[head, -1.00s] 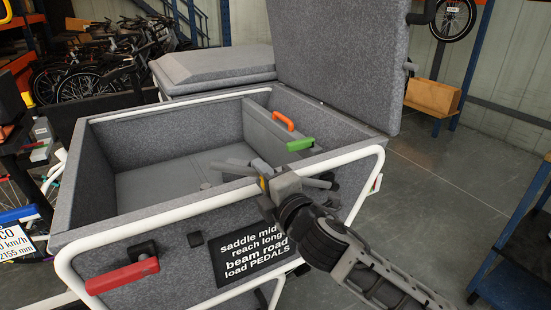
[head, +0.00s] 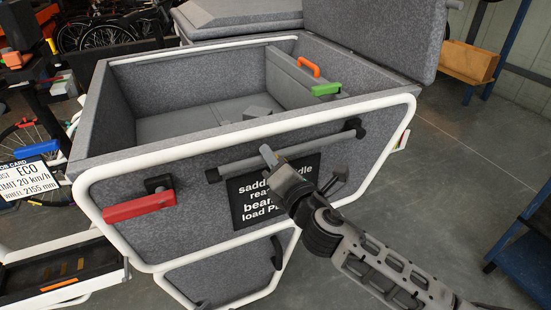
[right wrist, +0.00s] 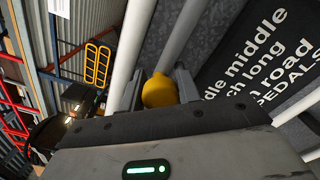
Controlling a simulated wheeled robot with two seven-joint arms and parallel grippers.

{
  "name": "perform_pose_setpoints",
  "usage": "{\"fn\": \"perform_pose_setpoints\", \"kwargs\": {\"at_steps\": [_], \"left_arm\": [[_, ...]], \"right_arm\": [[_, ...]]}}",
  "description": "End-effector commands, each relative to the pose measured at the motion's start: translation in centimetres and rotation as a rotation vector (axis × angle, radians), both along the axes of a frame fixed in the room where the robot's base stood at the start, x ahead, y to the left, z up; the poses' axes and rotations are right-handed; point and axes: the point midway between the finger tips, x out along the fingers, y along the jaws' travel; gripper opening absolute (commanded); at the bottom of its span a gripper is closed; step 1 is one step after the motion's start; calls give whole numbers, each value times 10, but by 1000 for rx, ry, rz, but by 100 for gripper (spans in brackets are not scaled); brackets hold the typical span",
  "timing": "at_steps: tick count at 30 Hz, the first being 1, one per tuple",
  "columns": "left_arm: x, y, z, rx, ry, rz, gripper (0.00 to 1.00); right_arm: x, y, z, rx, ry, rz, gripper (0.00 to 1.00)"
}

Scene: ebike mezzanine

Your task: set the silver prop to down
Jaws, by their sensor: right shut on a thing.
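The silver prop (head: 238,163) is a long grey bar lying along the front of the grey box, just below its white rim tube. Dark fittings show at both its ends. My right gripper (head: 268,157) is at the middle of the prop, in front of the panel. In the right wrist view, its jaws (right wrist: 160,92) are shut around a yellow knob (right wrist: 158,90), with the prop's grey tube (right wrist: 182,40) running beyond it. The gripper hides how the knob joins the prop. My left gripper is out of view.
A black sign (head: 258,203) with white lettering is on the panel under the prop. A red handle (head: 140,206) sticks out at left. The box (head: 180,100) is open on top, with orange (head: 309,64) and green (head: 326,89) handles inside. Clear floor (head: 450,150) lies at right.

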Motion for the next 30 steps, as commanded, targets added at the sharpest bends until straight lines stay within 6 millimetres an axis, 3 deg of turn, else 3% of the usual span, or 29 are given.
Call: {"fn": "perform_pose_setpoints", "kwargs": {"at_steps": [9,10,12,23,30], "left_arm": [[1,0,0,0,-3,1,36],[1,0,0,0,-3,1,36],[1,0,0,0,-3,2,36],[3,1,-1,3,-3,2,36],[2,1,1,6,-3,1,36]], "right_arm": [[-2,0,-9,-25,2,1,0],[-2,0,-9,-25,4,0,38],[-2,0,-9,-23,5,1,51],[-3,-1,-7,-15,4,2,51],[-32,-17,-7,-15,5,1,51]]}}
